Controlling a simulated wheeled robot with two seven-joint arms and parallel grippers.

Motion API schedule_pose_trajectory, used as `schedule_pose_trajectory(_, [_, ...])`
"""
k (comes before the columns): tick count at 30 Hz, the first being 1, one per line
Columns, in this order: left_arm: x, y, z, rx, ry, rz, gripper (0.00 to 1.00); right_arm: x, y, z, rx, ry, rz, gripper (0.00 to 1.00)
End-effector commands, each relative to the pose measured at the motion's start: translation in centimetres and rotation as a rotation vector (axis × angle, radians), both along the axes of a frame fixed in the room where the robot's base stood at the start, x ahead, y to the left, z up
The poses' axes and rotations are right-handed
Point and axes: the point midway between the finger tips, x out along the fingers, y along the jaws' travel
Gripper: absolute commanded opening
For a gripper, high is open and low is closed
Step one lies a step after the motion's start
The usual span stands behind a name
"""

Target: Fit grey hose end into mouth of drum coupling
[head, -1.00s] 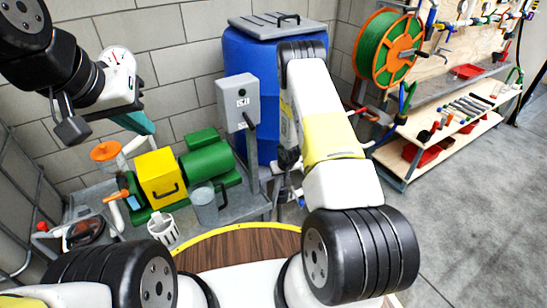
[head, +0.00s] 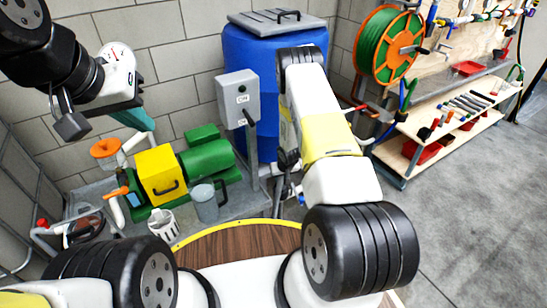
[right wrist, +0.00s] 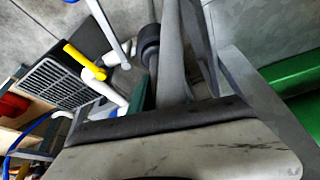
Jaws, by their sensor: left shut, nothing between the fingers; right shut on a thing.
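The blue drum (head: 250,100) stands behind my right arm in the head view. That arm covers its front, and I cannot make out the coupling mouth. In the right wrist view my right gripper (right wrist: 165,92) is shut on what looks like the grey hose end (right wrist: 172,45); the grip is partly hidden by the grey gripper body. A black collar (right wrist: 150,38) on a grey pipe shows close beside it. I cannot tell whether they touch or whether this is the coupling. My left gripper (head: 139,122), with teal fingers, is shut and empty at the upper left.
A green pump (head: 207,160) with a yellow box (head: 160,175) stands on the left. A grey switch box (head: 238,98) is before the drum. Shelves (head: 445,115) stand right; the right floor is clear.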

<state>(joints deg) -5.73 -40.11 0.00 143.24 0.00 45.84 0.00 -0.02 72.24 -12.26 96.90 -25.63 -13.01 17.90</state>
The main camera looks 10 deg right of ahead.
Motion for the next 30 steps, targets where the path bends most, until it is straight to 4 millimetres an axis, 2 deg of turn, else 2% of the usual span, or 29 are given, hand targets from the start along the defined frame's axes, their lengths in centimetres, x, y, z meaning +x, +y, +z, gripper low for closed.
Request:
schedule_pose_trajectory(5, [0.0,0.0,0.0,0.0,0.0,0.0,0.0,0.1,0.0,-0.4,0.0,-0.001,0.0,0.0])
schedule_pose_trajectory(6, [0.0,0.0,0.0,0.0,0.0,0.0,0.0,0.1,0.0,-0.3,0.0,-0.002,0.0,0.28])
schedule_pose_trajectory(9, [0.0,0.0,0.0,0.0,0.0,0.0,0.0,0.1,0.0,-0.3,0.0,-0.002,0.0,0.47])
schedule_pose_trajectory(20, [0.0,0.0,0.0,0.0,0.0,0.0,0.0,-0.1,0.0,0.0,0.0,0.0,0.0,0.47])
schedule_pose_trajectory(30, [0.0,0.0,0.0,0.0,0.0,0.0,0.0,-2.1,-0.2,4.9,0.001,-0.002,-0.001,0.47])
